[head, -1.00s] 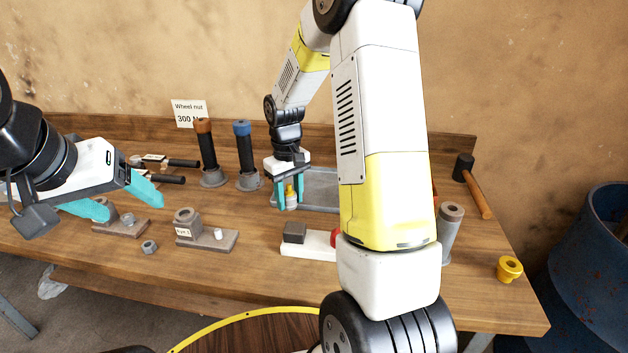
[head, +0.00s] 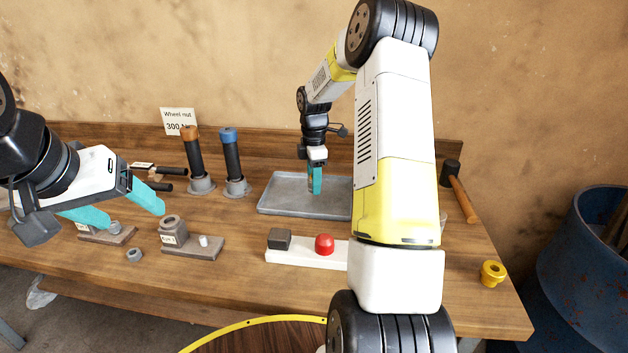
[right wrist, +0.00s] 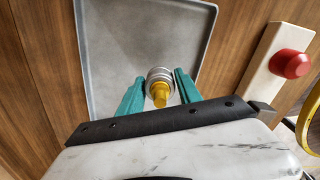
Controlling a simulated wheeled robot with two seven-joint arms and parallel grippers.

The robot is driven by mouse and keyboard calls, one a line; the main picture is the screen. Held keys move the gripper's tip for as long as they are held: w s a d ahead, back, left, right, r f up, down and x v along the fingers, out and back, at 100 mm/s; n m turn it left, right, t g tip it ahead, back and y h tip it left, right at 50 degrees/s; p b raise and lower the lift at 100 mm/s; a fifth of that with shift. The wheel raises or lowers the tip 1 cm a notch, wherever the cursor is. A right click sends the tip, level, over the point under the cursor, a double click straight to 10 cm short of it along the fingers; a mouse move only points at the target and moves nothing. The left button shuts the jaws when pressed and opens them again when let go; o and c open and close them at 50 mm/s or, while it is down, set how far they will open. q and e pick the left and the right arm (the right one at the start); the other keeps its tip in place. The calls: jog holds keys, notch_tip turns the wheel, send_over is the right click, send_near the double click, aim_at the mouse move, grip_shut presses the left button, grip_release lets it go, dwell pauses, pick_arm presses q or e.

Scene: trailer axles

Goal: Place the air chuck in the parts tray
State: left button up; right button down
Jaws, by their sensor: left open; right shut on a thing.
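The air chuck (right wrist: 159,88), a silver collar with a yellow end, is between the fingers of my right gripper (right wrist: 160,92) in the right wrist view. That gripper is shut on it and holds it over the grey parts tray (right wrist: 95,60). In the head view my right gripper (head: 314,180) is above the middle of the parts tray (head: 280,208), and the chuck is mostly hidden by the fingers. My left gripper (head: 125,205) is open and empty at the left, above the bench near the hub blocks.
A white block with a red button (head: 324,244) stands in front of the tray. Two upright handled tools (head: 232,160) stand left of it. A hub block (head: 190,240), a loose nut (head: 135,255), a yellow part (head: 492,273) and a mallet (head: 460,190) are on the bench.

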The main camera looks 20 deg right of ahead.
send_over(333, 198)
jog(key=shift+a+f, duration=0.25)
jog(key=shift+a, duration=0.15)
jog(key=f, duration=0.3)
jog(key=shift+d, duration=0.4)
jog(key=shift+f, duration=0.3)
jog(key=shift+f, duration=0.7)
jog(key=c, duration=0.8)
grip_release()
jog(key=shift+f, duration=0.1)
jog(key=shift+s, duration=0.1)
